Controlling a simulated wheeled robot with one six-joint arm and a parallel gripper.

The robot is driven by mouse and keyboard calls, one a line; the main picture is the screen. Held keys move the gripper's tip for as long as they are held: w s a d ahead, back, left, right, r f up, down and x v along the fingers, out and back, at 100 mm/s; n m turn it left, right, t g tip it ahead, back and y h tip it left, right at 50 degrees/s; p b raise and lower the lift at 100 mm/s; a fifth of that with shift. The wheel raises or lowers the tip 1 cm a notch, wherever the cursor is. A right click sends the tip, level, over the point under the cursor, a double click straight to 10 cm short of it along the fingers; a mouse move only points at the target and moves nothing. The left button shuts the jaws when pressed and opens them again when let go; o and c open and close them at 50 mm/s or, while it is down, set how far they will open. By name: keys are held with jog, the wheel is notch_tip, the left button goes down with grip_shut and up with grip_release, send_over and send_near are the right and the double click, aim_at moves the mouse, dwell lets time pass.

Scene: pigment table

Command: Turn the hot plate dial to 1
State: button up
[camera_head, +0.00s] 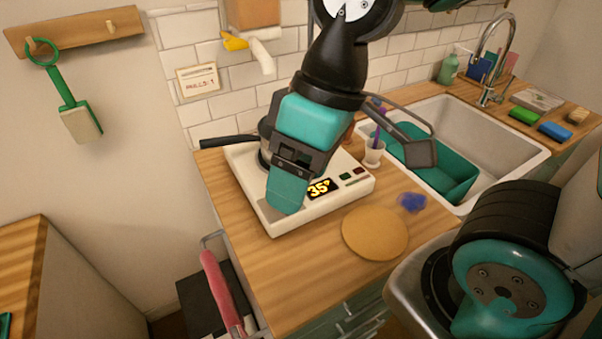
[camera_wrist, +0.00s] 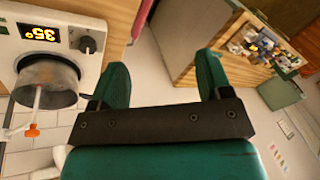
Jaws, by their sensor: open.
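The white hot plate (camera_head: 250,199) stands on the wooden counter in the head view, its yellow display (camera_head: 320,188) reading 35°. It also shows upside down at the upper left of the wrist view (camera_wrist: 66,12). Its black dial (camera_wrist: 88,44) is beside the display there; its setting is too small to read. In the head view the dial is hidden behind my gripper (camera_head: 287,194), which hangs over the plate's front left. In the wrist view my gripper (camera_wrist: 162,72) is open and empty, with the dial outside the fingers, to their left.
A metal pot (camera_wrist: 47,85) sits on the hot plate, its black handle (camera_head: 228,141) sticking out left. A round wooden board (camera_head: 375,232) lies right of the plate. A white cup (camera_head: 373,153) stands behind, near the sink (camera_head: 480,130). A pink-handled item (camera_head: 218,285) hangs at the counter's left side.

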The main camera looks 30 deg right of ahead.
jog(key=w+f+n+g+h+p, duration=0.1)
jog(key=w+f+g+h, duration=0.2)
jog(key=w, duration=0.8)
jog(key=w+f+n+h, duration=0.1)
jog(key=w+f+h, duration=0.3)
jog(key=w, duration=0.7)
jog(key=p+x, duration=0.3)
jog(key=x, duration=1.3)
jog(key=shift+s+d, duration=0.15)
jog(key=shift+d, duration=0.05)
jog(key=c, duration=0.9)
